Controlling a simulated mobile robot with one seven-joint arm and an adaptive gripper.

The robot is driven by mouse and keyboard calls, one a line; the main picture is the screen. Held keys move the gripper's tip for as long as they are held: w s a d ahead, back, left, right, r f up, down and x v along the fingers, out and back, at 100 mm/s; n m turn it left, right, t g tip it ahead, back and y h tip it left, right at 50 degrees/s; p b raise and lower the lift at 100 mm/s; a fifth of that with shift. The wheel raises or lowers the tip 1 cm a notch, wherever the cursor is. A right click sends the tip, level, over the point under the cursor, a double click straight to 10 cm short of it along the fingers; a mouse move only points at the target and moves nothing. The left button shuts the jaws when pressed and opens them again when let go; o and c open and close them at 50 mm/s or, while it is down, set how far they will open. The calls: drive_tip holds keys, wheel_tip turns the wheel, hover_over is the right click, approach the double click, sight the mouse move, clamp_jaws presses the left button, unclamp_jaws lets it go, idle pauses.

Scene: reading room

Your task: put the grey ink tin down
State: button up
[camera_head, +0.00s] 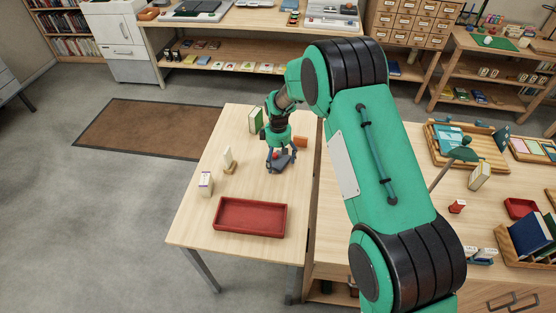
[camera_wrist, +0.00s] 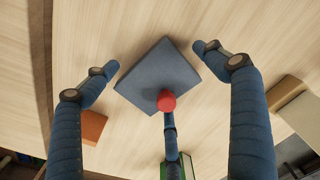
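The grey ink tin (camera_wrist: 155,75) is a flat, square grey piece with a red round knob (camera_wrist: 166,100) near one corner. In the head view the tin (camera_head: 284,162) is at the table (camera_head: 190,224), right below my gripper (camera_head: 279,150). In the wrist view my gripper (camera_wrist: 155,58) has its two side fingers spread wide, one on each side of the tin, with gaps showing. A third finger reaches up to the red knob and its tip is hidden there. The tin appears to lie flat on the wood; its underside is hidden.
A red tray (camera_head: 250,217) lies at the table's front. A white box (camera_head: 205,184) and a cream card on a wooden block (camera_head: 228,161) stand left. The table's middle is clear.

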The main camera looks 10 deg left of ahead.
drive_tip(key=shift+r, duration=0.1)
wheel_tip(320, 180, up, 12)
drive_tip(key=p, duration=0.2)
idle(0.7)
drive_tip(key=shift+r, duration=0.1)
idle(0.6)
wheel_tip(320, 180, up, 18)
drive_tip(key=m+t, duration=0.1)
drive_tip(key=m, duration=0.2)
hover_over(279, 160)
drive_tip(key=s+d, duration=0.6)
drive_tip(key=d, duration=0.5)
drive_tip(key=s+d+r+m+t, duration=0.2)
drive_tip(key=s+d+r+m, duration=0.1)
drive_tip(key=s+d+r, duration=0.7)
drive_tip(key=s+d+r+m+t, duration=0.1)
drive_tip(key=s+d, duration=0.3)
drive_tip(key=s, duration=0.5)
drive_tip(key=s+d+r+m, duration=0.2)
drive_tip(key=s+d+m, duration=0.2)
drive_tip(key=s, duration=0.5)
drive_tip(key=s+d+r+m+t, duration=0.1)
drive_tip(key=s+d, duration=0.3)
drive_tip(key=s, duration=0.6)
drive_tip(key=shift+r+m+t, duration=0.3)
drive_tip(key=shift+r+m, duration=0.4)
drive_tip(key=shift+r, duration=0.05)
